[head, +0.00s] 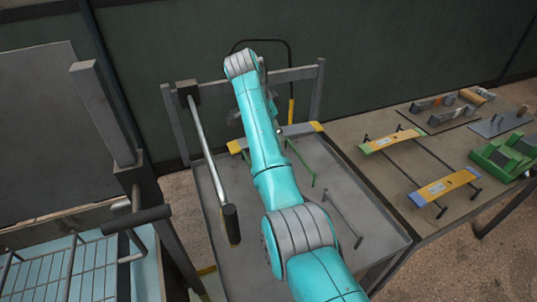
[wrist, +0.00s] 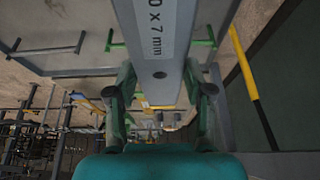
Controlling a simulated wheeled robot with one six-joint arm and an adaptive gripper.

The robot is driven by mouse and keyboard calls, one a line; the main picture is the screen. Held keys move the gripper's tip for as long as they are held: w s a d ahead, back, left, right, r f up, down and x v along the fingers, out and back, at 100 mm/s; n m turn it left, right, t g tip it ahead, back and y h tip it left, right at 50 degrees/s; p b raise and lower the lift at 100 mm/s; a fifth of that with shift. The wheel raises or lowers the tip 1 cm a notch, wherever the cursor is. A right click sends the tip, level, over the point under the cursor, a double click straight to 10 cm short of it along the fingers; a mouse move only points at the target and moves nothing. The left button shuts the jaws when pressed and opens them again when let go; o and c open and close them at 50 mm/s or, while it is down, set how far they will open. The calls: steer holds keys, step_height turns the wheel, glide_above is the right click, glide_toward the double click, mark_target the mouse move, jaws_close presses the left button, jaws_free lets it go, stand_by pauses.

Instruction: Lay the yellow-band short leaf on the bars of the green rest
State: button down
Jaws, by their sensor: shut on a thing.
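The yellow-band short leaf (head: 299,130) is a grey strip with yellow ends, lying crosswise over the back of the grey tray bench in the head view, its middle hidden by my arm. In the wrist view the leaf (wrist: 158,45), with a white size label, runs between the fingers of my gripper (wrist: 166,90), which is shut on it. The green rest (head: 301,162) shows as thin green bars below the leaf. Green bar ends (wrist: 204,43) show on both sides of the leaf in the wrist view. I cannot tell whether leaf and bars touch.
A grey bar (head: 343,220) stands at the bench's right front. A tall lever (head: 207,155) rises at its left. A wire rack (head: 65,270) is at lower left.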

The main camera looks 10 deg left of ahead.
steer(key=shift+f, duration=4.65)
steer(key=shift+f, duration=0.55)
steer(key=shift+c, duration=2.2)
jaws_free()
steer(key=shift+d+v, duration=0.2)
steer(key=shift+v, duration=4)
steer(key=shift+w+r, duration=0.1)
